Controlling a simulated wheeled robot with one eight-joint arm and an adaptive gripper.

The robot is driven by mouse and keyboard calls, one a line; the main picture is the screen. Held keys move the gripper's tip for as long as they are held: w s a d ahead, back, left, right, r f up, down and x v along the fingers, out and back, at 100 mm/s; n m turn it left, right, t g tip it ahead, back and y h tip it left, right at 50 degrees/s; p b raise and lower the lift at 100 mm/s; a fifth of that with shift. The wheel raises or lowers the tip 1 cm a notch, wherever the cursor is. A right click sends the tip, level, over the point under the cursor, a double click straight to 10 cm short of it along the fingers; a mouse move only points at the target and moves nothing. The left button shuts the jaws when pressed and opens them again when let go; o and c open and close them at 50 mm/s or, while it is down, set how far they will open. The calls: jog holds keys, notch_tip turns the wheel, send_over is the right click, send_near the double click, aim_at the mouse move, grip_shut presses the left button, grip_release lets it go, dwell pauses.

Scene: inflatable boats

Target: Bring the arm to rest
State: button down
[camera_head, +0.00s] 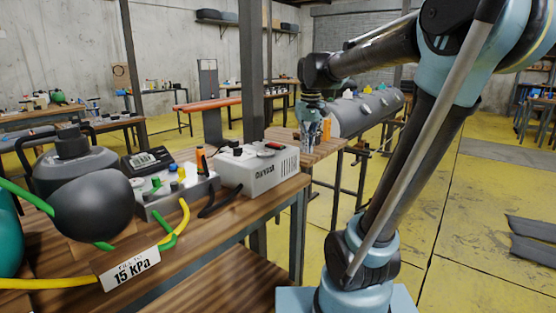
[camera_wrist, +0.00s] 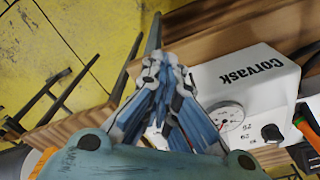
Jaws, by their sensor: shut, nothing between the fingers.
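My gripper (camera_head: 310,143) hangs from my arm near the middle of the head camera view, pointing down over the far end of the wooden bench, just beyond the white box. In the wrist view my gripper (camera_wrist: 160,60) shows its blue fingers drawn together at the tips with nothing between them. The white Corvask box (camera_head: 258,168) stands on the bench. It also shows in the wrist view (camera_wrist: 240,80), just right of the fingers, with a round gauge and a black knob on its face. I cannot tell the exact gap between fingers and bench.
A grey valve box (camera_head: 176,194), a black meter (camera_head: 147,160) and a dark pump vessel (camera_head: 92,205) crowd the near bench, with green and yellow hoses. A "15 kPa" sign (camera_head: 131,275) hangs at its edge. A grey inflatable tube (camera_head: 370,110) lies beyond. The yellow floor (camera_head: 475,220) at right is mostly clear.

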jog(key=s+d+f+m, duration=0.1)
jog(key=s+d+f, duration=0.2)
jog(key=s+f, duration=0.3)
jog(key=s+d+f+m+t, duration=0.1)
jog(key=s+d+f, duration=0.2)
jog(key=s+f, duration=0.4)
jog(key=s+d+f, duration=0.3)
jog(key=s+f, duration=0.4)
jog(key=shift+f+m, duration=0.2)
jog(key=shift+m, duration=0.2)
